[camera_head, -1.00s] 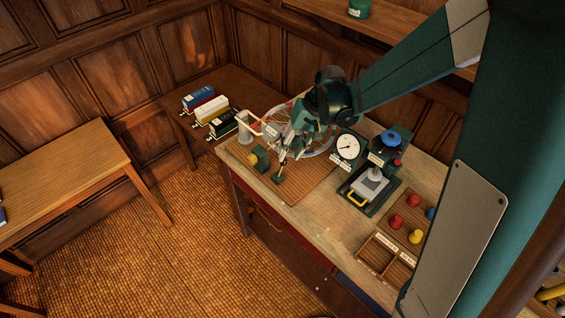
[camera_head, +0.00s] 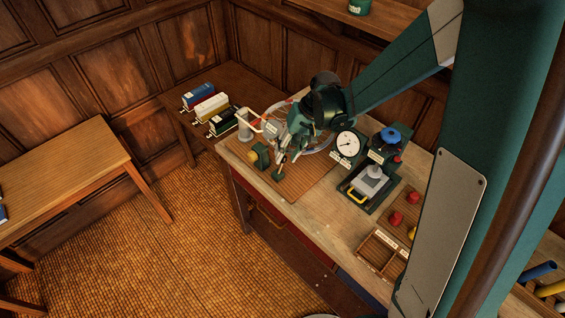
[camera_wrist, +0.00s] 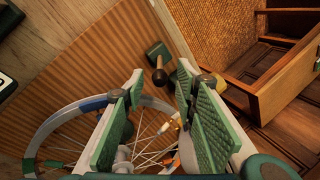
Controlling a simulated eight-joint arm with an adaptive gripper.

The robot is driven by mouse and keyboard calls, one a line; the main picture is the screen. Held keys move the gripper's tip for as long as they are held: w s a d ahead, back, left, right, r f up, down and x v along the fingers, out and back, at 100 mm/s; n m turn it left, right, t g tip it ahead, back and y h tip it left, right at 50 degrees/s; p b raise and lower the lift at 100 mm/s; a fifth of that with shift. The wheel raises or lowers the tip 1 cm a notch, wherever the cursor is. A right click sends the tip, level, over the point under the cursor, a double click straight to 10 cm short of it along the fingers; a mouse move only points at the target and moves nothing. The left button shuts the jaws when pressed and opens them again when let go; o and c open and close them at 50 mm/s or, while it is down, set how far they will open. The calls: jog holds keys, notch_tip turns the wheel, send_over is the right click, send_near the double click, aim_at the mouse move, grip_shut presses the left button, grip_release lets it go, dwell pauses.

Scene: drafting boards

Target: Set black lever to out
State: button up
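A dark lever (camera_wrist: 160,76) with a rounded end stands on a small green block (camera_wrist: 156,52) near the edge of the ribbed wooden board. The green block also shows in the head view (camera_head: 277,175), but the lever there is too small to read. My gripper (camera_wrist: 160,76) is open, with green-padded fingers apart and nothing held. In the wrist view the lever's end appears between the two fingertips, beyond them; I cannot tell whether they touch. In the head view my gripper (camera_head: 284,155) is low over the board, just above the block.
A spoked wheel (camera_wrist: 45,130) lies beneath my gripper. A dial gauge (camera_head: 347,145) and a press with a blue knob (camera_head: 390,136) stand to the right. Three boxes, one black (camera_head: 222,122), sit on the side table. Floor is clear in front.

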aim_at(285, 158)
jog(key=shift+x, duration=2.55)
jog(key=shift+c, duration=0.6)
grip_shut()
